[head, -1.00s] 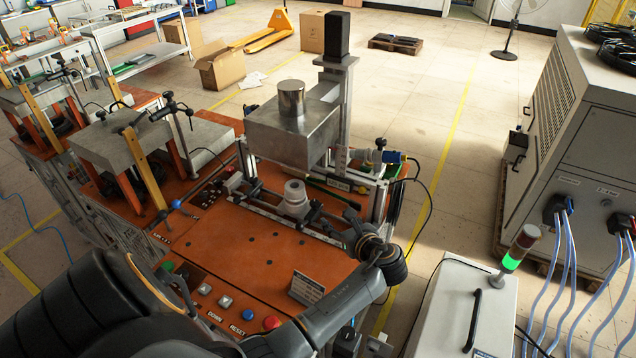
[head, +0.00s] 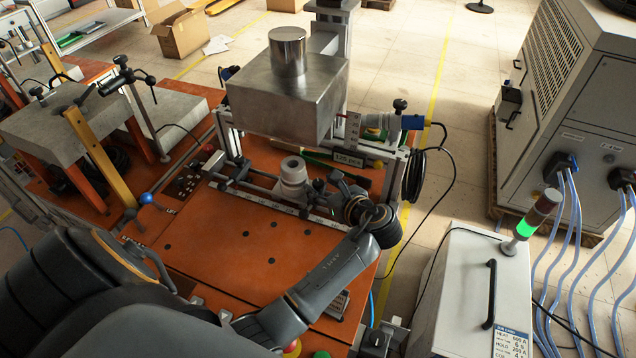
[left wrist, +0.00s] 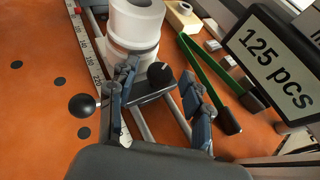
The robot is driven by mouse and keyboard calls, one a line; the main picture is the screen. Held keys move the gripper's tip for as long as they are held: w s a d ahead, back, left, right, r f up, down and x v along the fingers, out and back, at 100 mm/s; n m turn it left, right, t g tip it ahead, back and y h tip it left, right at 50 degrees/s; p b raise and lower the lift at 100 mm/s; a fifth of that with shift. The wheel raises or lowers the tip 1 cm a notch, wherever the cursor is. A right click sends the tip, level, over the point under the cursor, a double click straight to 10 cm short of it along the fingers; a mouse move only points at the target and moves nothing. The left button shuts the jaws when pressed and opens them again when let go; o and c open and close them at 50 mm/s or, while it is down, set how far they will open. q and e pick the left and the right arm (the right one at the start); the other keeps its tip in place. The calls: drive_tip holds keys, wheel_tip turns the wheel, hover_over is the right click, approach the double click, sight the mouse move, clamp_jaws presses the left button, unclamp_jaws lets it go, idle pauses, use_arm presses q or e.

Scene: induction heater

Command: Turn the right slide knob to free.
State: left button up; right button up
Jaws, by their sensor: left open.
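The right slide knob (left wrist: 160,76) is a small black knob on a dark block on the slide rails, beside the white ring-shaped part. In the head view the knob (head: 319,186) is small and partly crowded by my fingers. My left gripper (head: 340,186) reaches in from the right end of the rails. In the left wrist view my left gripper (left wrist: 161,80) is open, with one finger on each side of the knob's block. I cannot tell whether the fingers touch it. My right gripper is not in view.
A black ball knob (left wrist: 82,105) sticks out left of my fingers. A green-handled tool (left wrist: 208,80) and a "125 pcs" display (left wrist: 275,65) are close on the right. The orange plate (head: 230,240) is mostly clear.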

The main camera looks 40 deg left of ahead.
use_arm(q)
drive_tip(key=shift+d+r, duration=0.1)
drive_tip(key=shift+d, duration=0.1)
drive_tip(key=shift+c, duration=0.5)
clamp_jaws()
drive_tip(key=shift+w+r+n+g+p, duration=0.15)
drive_tip(key=shift+r+n+g+p, duration=0.05)
drive_tip(key=shift+n+g+p, duration=0.55)
drive_tip(key=shift+w+f+n+g+y, duration=0.2)
drive_tip(key=shift+n+g+y, duration=0.2)
drive_tip(key=shift+n+g, duration=0.45)
drive_tip(key=shift+w+n+g, duration=0.1)
drive_tip(key=shift+n+g, duration=0.6)
drive_tip(key=shift+g, duration=0.3)
